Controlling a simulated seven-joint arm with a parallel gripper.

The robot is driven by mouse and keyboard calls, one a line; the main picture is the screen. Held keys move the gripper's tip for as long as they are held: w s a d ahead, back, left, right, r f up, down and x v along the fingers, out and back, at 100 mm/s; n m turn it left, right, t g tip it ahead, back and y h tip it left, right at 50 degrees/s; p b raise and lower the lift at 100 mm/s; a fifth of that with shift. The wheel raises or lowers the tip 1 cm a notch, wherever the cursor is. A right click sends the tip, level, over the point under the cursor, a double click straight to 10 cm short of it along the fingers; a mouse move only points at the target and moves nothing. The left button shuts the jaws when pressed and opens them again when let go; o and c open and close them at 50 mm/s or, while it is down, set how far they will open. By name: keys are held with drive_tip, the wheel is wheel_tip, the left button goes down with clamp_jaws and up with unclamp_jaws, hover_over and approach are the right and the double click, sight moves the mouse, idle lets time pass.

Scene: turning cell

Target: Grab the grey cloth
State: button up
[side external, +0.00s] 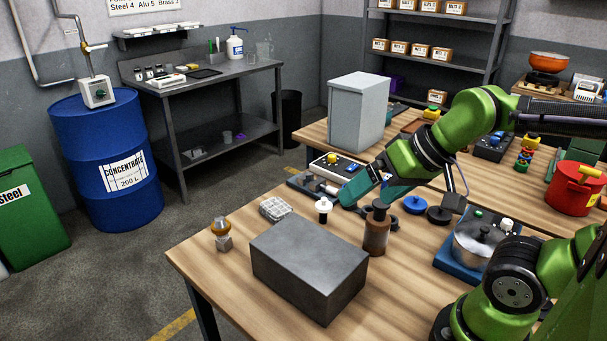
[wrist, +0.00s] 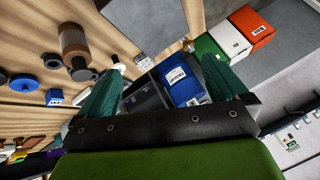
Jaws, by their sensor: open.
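A small light-grey checked bundle (side external: 275,208), which looks like the folded grey cloth, lies on the near wooden table behind a dark grey metal block. It also shows in the wrist view (wrist: 143,61), between and beyond my fingers. My gripper (side external: 366,197) has teal fingers, spread apart and empty, above the table to the right of the cloth. In the wrist view my gripper (wrist: 160,67) shows both fingers apart with nothing between them. A white-topped black piece (side external: 323,208) stands between the cloth and my gripper.
The large metal block (side external: 309,268) stands in front of the cloth. A brown bottle (side external: 376,230) stands close below my gripper. A small amber-topped item (side external: 222,232) is left of the cloth. Blue (side external: 414,204) and black (side external: 438,215) discs lie to the right. Bare wood shows at front left.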

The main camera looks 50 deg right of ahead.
drive_tip(key=n+g+h, duration=0.2)
drive_tip(key=g+h, duration=0.1)
hover_over(276, 206)
drive_tip(key=s, duration=0.3)
drive_tip(key=f, duration=1.8)
drive_tip(key=shift+w+a, duration=0.2)
drive_tip(key=shift+x, duration=2.95)
drive_tip(key=shift+w+a, duration=0.1)
drive_tip(key=shift+f, duration=0.1)
drive_tip(key=shift+c, duration=0.3)
drive_tip(key=c, duration=1.1)
drive_tip(key=shift+o, duration=0.2)
